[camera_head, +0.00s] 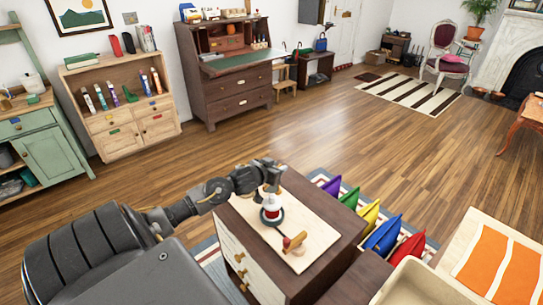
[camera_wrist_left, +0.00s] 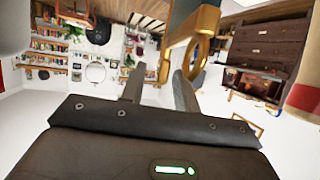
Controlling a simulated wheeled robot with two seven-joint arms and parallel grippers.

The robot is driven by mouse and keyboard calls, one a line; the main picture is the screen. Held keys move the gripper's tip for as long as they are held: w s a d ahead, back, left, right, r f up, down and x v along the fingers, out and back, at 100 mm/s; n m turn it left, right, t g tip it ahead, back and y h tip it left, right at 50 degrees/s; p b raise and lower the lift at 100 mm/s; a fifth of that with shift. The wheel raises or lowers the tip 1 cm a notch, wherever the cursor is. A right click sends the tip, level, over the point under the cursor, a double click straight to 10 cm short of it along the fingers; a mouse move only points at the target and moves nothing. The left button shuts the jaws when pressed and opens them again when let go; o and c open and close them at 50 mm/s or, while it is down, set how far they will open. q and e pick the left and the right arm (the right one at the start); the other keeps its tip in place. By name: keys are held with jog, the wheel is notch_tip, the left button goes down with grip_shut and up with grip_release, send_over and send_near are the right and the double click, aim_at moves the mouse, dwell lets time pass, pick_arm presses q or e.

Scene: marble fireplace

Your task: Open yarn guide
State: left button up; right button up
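A small device with a red and white spool (camera_head: 271,213) stands on the pale top of a wooden cabinet. My left gripper (camera_head: 272,187) is just above the spool. In the left wrist view a gold looped guide (camera_wrist_left: 195,42), which looks like the yarn guide, is close to my fingertips (camera_wrist_left: 158,85). The two fingers are apart, with the guide's lower end by the right finger; I cannot tell whether it touches. A blurred red and tan part (camera_wrist_left: 305,95) shows at the right edge of that view. My right gripper is not in view.
A small wooden piece with a red part (camera_head: 294,243) lies in front of the spool on the cabinet top (camera_head: 310,225). Several coloured cushions (camera_head: 383,236) stand to the right of the cabinet. The wooden floor (camera_head: 330,130) behind is clear.

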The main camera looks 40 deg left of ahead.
pick_arm(q)
jog(key=v, duration=1)
